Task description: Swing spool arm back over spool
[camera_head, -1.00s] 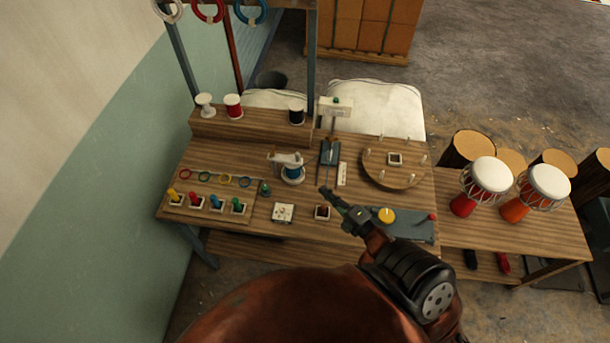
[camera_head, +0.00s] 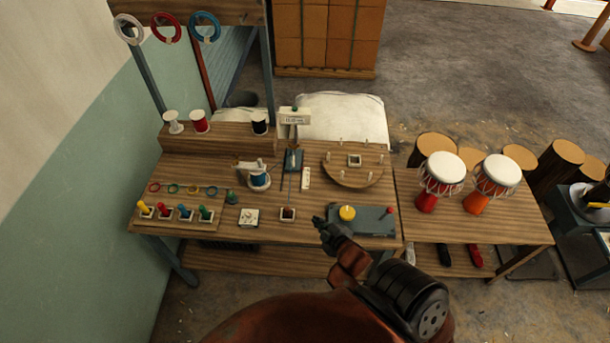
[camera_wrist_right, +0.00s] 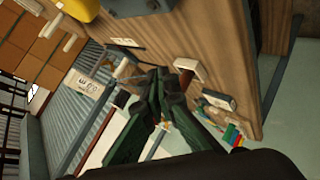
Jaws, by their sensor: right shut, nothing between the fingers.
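The blue spool (camera_head: 259,180) stands upright on a white base in the middle of the workbench. The white spool arm (camera_head: 247,166) reaches over its top from the left, as far as this small view shows. My right gripper (camera_head: 322,224) is at the bench's front edge, to the right of and nearer than the spool, well apart from it. Its fingers are closed together and empty. In the right wrist view the closed fingers (camera_wrist_right: 163,82) cover the middle, and I cannot make out the spool there. My left gripper is not in view.
A dark red button box (camera_head: 288,214) and a grey panel with a yellow knob (camera_head: 347,213) lie near my right gripper. Coloured pegs (camera_head: 185,213) stand at the left, a round peg board (camera_head: 353,174) at the right. Thread spools (camera_head: 199,122) sit on the raised shelf behind.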

